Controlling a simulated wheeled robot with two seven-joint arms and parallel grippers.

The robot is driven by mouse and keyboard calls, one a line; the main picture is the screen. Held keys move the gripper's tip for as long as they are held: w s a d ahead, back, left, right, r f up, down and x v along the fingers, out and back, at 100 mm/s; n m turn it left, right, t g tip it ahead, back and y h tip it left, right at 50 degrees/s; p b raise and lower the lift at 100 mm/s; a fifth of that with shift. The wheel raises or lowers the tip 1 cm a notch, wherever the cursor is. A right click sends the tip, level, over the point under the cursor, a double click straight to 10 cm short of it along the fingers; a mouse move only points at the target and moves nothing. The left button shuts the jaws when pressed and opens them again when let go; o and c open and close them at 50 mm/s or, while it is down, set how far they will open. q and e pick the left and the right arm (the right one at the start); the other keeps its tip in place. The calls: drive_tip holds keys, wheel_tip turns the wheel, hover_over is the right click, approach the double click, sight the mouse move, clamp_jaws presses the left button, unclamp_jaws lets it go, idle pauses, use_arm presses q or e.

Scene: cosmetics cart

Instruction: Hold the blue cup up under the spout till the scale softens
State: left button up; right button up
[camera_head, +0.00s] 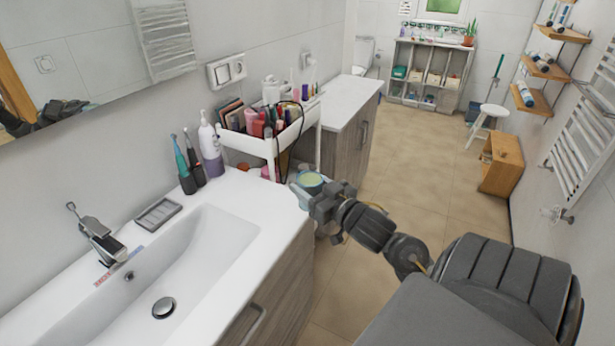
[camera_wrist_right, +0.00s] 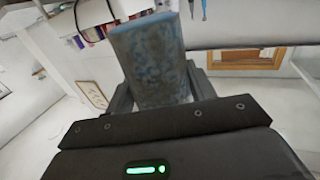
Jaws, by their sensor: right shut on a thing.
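The blue cup (camera_head: 311,180) is in my right gripper (camera_head: 314,192), beyond the far right end of the washbasin counter and near the cart. In the head view its open top shows something greenish yellow inside. In the right wrist view the cup (camera_wrist_right: 150,62) is a dull blue, mottled body between the two fingers of the right gripper (camera_wrist_right: 158,88). The faucet (camera_head: 97,238) with its spout is at the left of the basin, well apart from the cup. My left gripper is not in view.
The white basin (camera_head: 205,255) has a drain and an empty soap dish (camera_head: 158,213) behind it. Toothbrushes (camera_head: 184,165) and a pump bottle (camera_head: 210,145) stand at the counter's back corner. A loaded white cart (camera_head: 262,146) is close behind the cup.

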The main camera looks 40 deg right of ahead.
idle(0.3)
drive_tip(key=shift+w+a+f, duration=0.1)
drive_tip(key=shift+a+f, duration=0.15)
drive_tip(key=shift+a, duration=0.25)
drive_tip(key=w+a+f+y, duration=0.1)
drive_tip(key=a, duration=1.8)
drive_tip(key=shift+a+n, duration=0.4)
drive_tip(key=shift+w, duration=0.15)
